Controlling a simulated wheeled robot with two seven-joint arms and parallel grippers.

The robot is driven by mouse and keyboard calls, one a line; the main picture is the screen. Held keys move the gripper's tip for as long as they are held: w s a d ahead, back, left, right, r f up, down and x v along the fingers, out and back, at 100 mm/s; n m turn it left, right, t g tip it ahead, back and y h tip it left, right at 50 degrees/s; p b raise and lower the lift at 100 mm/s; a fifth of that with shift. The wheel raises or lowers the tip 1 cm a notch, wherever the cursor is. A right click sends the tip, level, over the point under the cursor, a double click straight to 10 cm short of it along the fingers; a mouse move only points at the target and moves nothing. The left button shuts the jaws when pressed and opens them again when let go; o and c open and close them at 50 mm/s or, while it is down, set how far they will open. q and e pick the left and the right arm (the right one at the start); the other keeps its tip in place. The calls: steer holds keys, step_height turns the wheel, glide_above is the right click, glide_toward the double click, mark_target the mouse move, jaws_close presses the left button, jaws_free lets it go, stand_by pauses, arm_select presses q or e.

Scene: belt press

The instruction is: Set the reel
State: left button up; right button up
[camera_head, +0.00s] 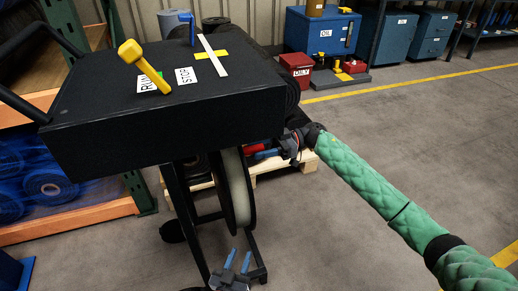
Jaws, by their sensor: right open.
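A reel (235,188) with pale material between dark flanges stands upright beneath the black machine box (190,120), beside its dark legs. My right gripper (262,152) is just right of the reel's upper part, below the box's front edge. Its blue fingers point left, and it is open. Whether it touches the reel or the red part (254,148) beside it I cannot tell. My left gripper (237,260) is below the reel at the bottom edge, blue fingers pointing up and apart, with nothing between them.
A yellow-knobbed lever (144,66) rises from the box top near the RUN and STOP labels (186,76). A wooden pallet (290,165) lies behind the reel. Orange shelving (70,224) with blue-wrapped rolls is at left. Open floor is at right, under my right arm.

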steer(key=shift+a, duration=0.1)
steer(key=shift+c, duration=0.5)
jaws_close()
